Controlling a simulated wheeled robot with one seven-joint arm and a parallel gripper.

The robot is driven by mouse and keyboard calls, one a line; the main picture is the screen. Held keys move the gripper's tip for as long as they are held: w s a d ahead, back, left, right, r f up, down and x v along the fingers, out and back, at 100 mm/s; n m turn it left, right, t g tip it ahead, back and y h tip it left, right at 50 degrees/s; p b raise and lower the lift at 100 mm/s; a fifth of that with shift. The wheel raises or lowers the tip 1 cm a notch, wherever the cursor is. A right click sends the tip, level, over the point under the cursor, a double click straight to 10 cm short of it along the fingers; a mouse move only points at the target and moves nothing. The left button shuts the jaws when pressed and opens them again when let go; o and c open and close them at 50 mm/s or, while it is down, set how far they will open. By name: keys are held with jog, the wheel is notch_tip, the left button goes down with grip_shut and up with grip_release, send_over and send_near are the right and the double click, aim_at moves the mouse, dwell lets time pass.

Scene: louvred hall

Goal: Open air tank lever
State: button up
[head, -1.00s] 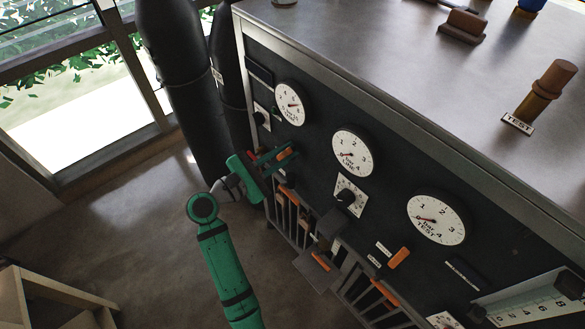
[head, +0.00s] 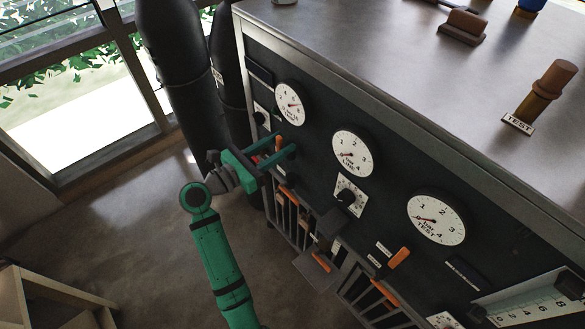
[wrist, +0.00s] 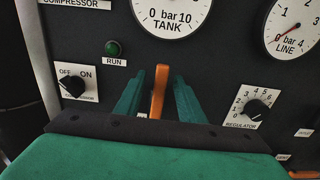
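The orange lever (wrist: 158,92) stands about upright below the tank gauge (wrist: 172,12) in the wrist view. In the head view the lever (head: 278,143) shows as a small orange piece on the dark panel. My green gripper (head: 284,146) reaches the panel from the left. In the wrist view its two fingers (wrist: 158,98) stand apart on either side of the lever, with thin dark gaps visible. I cannot tell whether either finger touches it. The lever's lower part and its label are mostly hidden by my gripper.
The compressor knob (wrist: 72,83) is left of the lever, with the green RUN lamp (wrist: 113,47) above. The regulator knob (wrist: 256,108) is to the right. A barred rack (head: 290,215) with orange-handled pieces sits below. Dark cylinders (head: 185,85) stand at the panel's left.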

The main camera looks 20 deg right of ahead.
aim_at(277, 146)
jog(key=shift+v, duration=3.55)
jog(key=v, duration=1)
jog(key=shift+a, duration=0.35)
jog(key=shift+s, duration=0.1)
jog(key=shift+d, duration=0.1)
jog(key=shift+s, duration=0.1)
